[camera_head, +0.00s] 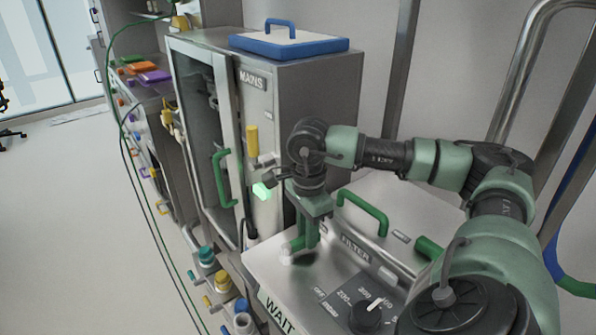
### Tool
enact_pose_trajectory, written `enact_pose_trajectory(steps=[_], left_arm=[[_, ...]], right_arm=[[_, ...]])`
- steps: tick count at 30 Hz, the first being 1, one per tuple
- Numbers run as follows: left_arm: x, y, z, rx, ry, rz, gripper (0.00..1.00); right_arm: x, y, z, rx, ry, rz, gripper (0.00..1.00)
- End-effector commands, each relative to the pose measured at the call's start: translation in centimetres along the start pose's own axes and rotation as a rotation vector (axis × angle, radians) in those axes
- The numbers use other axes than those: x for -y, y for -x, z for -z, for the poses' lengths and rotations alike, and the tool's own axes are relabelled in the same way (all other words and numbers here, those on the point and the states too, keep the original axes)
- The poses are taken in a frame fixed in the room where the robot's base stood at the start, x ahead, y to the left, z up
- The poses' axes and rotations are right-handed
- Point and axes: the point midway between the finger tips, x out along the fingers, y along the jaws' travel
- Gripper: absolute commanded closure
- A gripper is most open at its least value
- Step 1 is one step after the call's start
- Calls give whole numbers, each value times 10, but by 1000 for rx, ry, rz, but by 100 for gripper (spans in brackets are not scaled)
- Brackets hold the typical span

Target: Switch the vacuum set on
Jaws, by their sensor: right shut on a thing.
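The vacuum set appears to be the steel unit (268,264) at the lower middle, with a FILTER label and a green handle (362,213) on its lid. A black dial knob (366,316) with numbers and an OFF mark sits on its front panel. A WAIT label shows at its front edge. My right gripper (301,250) points down at the left part of the unit's top, left of the FILTER label. It is shut on a small part there, mostly hidden by the fingers. My left gripper is not in view.
A steel MAINS cabinet (325,100) with a glass door, a yellow handle (252,140) and a lit green piece (262,191) stands close behind. A blue-rimmed tray (290,45) lies on top. Metal pipes rise at right.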

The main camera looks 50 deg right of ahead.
Motion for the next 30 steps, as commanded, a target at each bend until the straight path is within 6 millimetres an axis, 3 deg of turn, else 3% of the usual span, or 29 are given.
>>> enact_pose_trajectory(steps=[9,26,27,28,30], left_arm=[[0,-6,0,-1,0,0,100],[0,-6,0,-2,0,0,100],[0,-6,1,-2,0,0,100],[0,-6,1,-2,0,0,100],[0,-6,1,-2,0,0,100]], right_arm=[[5,1,4,0,111,4,100],[6,2,5,0,137,6,100],[6,2,5,0,137,6,69],[6,2,5,0,137,6,61],[6,2,5,0,137,5,58]])
